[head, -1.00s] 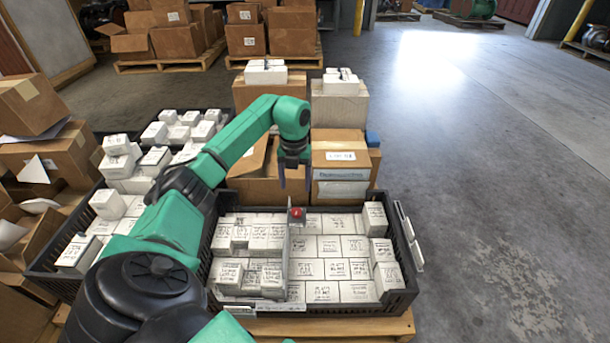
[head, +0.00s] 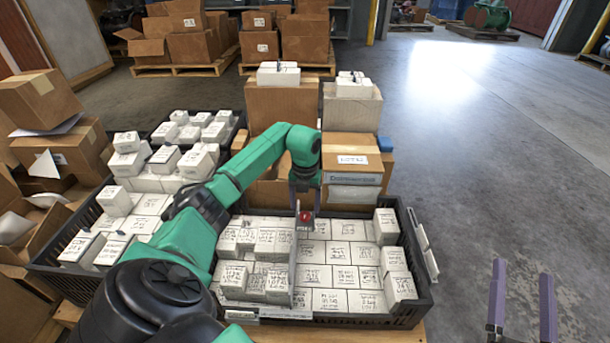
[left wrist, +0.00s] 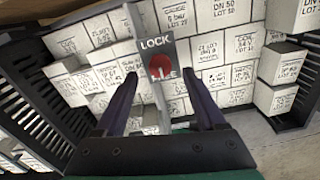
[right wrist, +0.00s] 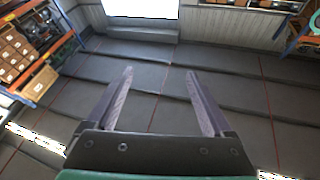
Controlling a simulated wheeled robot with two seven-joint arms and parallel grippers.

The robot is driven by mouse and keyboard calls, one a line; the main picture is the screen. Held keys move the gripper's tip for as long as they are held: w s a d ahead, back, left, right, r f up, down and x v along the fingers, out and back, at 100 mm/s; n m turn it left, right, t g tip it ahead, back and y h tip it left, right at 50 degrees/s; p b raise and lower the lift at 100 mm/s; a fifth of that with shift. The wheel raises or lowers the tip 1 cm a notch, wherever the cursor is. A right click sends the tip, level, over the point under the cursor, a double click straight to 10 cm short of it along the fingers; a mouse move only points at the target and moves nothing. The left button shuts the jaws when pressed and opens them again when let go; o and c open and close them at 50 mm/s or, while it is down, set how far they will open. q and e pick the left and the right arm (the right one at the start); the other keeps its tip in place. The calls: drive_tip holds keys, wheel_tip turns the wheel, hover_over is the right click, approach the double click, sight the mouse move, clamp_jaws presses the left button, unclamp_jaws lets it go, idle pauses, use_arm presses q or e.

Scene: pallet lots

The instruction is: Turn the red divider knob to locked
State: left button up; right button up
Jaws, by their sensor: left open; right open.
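The red knob (head: 305,217) sits at the far end of the divider in the black crate. In the left wrist view the red knob (left wrist: 160,67) is on a grey plate (left wrist: 153,48) marked LOCK, with smaller lettering partly covered below. My left gripper (head: 306,207) is open, its fingers just above the knob. In the left wrist view its fingers (left wrist: 162,88) stand on either side of the knob, with gaps. My right gripper (head: 522,275) is open and empty, over bare floor right of the crate.
The black crate (head: 425,272) holds several white boxes on both sides of the divider. Another black crate (head: 75,215) of white boxes is at left. Cardboard boxes (head: 352,148) stand close behind the knob. The floor at right (head: 500,170) is clear.

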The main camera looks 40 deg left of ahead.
sight(305, 215)
use_arm(q)
wheel_tip(305, 215, down, 3)
drive_tip(key=shift+f+b, duration=0.15)
drive_tip(key=shift+b, duration=0.5)
clamp_jaws()
use_arm(e)
wheel_tip(305, 215, up, 14)
drive_tip(key=s+d+n+t+y, duration=0.1)
drive_tip(key=s+d+t+y, duration=0.1)
drive_tip(key=t, duration=0.2)
drive_tip(key=shift+r+n, duration=0.2)
drive_tip(key=shift+n, duration=0.1)
